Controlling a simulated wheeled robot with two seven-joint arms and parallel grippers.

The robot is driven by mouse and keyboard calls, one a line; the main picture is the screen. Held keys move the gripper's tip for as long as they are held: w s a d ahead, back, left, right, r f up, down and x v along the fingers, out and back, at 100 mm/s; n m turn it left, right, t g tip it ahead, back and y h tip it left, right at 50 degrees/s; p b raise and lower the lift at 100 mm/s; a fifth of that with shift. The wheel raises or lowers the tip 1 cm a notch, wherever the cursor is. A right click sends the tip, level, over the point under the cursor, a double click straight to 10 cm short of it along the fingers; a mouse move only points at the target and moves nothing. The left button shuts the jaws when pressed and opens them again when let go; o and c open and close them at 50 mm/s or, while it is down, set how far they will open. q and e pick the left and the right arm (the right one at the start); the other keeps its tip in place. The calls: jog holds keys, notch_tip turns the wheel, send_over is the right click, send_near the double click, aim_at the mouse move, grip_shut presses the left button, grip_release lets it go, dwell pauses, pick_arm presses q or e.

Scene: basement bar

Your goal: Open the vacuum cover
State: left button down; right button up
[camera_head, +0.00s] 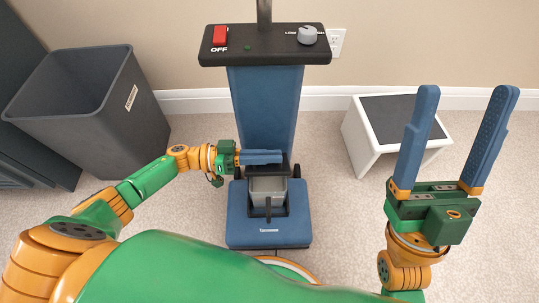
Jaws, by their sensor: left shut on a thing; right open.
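The upright vacuum (265,105) stands in the middle of the camera_head view, with a blue body and a blue floor head (268,233). A grey bin (267,186) shows in the dark-framed opening at its front. A dark piece at the top of this opening looks like the vacuum cover (271,170). My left gripper (280,157) reaches in from the left, its blue fingers closed at the top edge of this dark piece. The exact contact is hidden by the fingers. My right gripper (466,90) is raised at the right, wide open and empty, away from the vacuum.
A dark grey waste bin (75,115) stands at the left. A white step stool (366,135) with a dark top stands at the right. The control panel (264,45) has a red switch and a grey knob. A wall outlet (336,42) is behind.

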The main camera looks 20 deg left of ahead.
pick_arm(q)
jog(key=c, duration=0.9)
grip_release()
jog(key=shift+a, duration=0.1)
